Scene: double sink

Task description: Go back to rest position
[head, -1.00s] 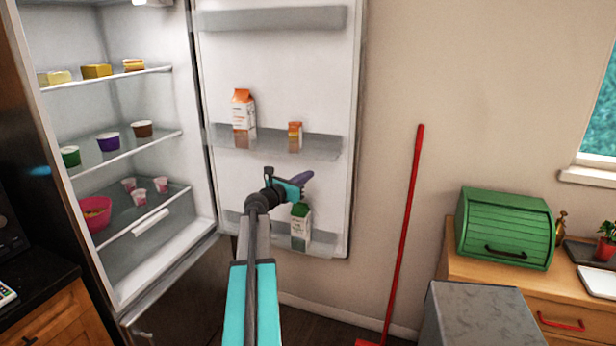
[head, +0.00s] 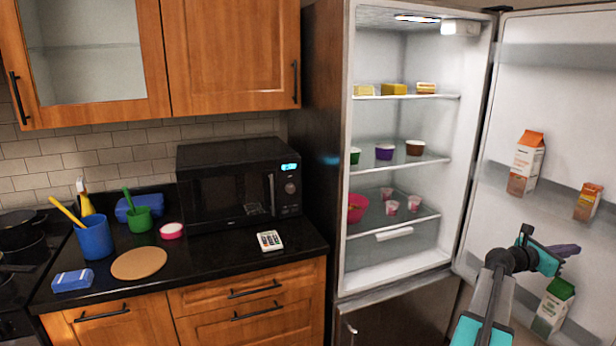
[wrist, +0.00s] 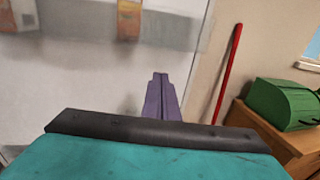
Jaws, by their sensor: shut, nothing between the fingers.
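My gripper (head: 566,250) is at the right of the head view, in front of the open fridge door (head: 552,115). It also shows in the wrist view (wrist: 161,82), where its purple fingers are together with nothing between them. The green-topped carton (head: 553,306) stands in the low door shelf, just below my gripper in the head view. Whether my gripper touches the door cannot be told.
The open fridge (head: 400,250) holds several cups and tubs. A black counter (head: 215,270) carries a microwave (head: 240,182), a blue cup (head: 94,237) and a remote (head: 270,240). The wrist view shows a red broom handle (wrist: 228,75) and a green bread box (wrist: 285,103).

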